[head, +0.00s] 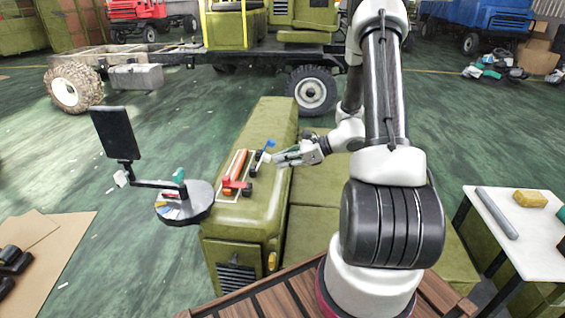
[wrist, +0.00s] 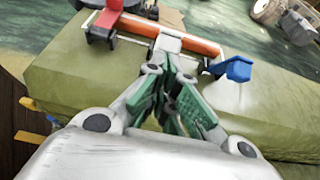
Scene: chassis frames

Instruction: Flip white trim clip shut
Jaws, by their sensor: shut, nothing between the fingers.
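An orange-red strip with white edging (head: 236,165) lies on the olive-green hood and crosses the upper part of the wrist view (wrist: 200,46). A white clip (wrist: 171,42) sits at the middle of the strip, just beyond my fingertips. I cannot tell how far its flap is open. A red clip (wrist: 103,21) is at the strip's left end and a blue clip (wrist: 238,69) stands up at its right end. My gripper (head: 277,160) is shut and empty, low over the hood. Its green-padded fingers (wrist: 170,62) partly cover the strip; contact with the white clip is unclear.
The olive hood (head: 262,200) carries the strip. A round grey stand (head: 197,207) with a dark screen (head: 114,133) is to its left. A white table (head: 530,240) with a grey bar and yellow block is at the right. Green floor is open at the left.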

